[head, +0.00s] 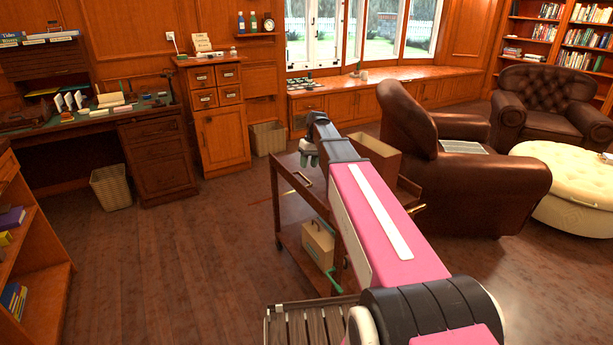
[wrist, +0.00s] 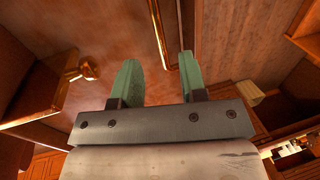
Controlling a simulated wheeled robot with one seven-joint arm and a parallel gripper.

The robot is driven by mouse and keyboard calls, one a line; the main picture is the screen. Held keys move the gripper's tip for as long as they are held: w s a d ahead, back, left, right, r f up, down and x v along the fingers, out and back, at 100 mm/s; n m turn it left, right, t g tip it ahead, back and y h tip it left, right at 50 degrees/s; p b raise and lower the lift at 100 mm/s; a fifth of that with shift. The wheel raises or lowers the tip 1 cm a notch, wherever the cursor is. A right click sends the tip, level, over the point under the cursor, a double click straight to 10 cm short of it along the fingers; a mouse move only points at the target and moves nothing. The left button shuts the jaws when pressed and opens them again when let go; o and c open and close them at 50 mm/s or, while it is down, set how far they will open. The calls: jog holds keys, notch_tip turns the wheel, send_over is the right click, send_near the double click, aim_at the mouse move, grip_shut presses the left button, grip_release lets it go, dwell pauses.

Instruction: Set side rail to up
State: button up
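A wooden cart (head: 289,210) stands in the middle of the head view, partly hidden behind my arm. A thin brass rod (head: 284,194), which looks like its side rail, shows at its left side, tilted in the picture. My gripper (head: 309,158) is above the cart, with its fingers pointing down. In the wrist view the two green fingers (wrist: 157,65) are apart, with nothing clasped. A brass rod (wrist: 161,35) appears between and beyond the fingertips, apparently without contact; its depth is unclear. A brass fitting (wrist: 79,72) is left of the fingers.
A wooden box (head: 375,155) is on the cart's far right, and a tan case (head: 318,243) sits on its lower shelf. A leather armchair (head: 470,170) is close on the right. The floor (head: 185,245) left of the cart is free. A wicker basket (head: 111,187) stands by the desk.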

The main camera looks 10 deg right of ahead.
aim_at(299, 181)
jog(key=x, duration=0.5)
jog(key=shift+f, duration=0.4)
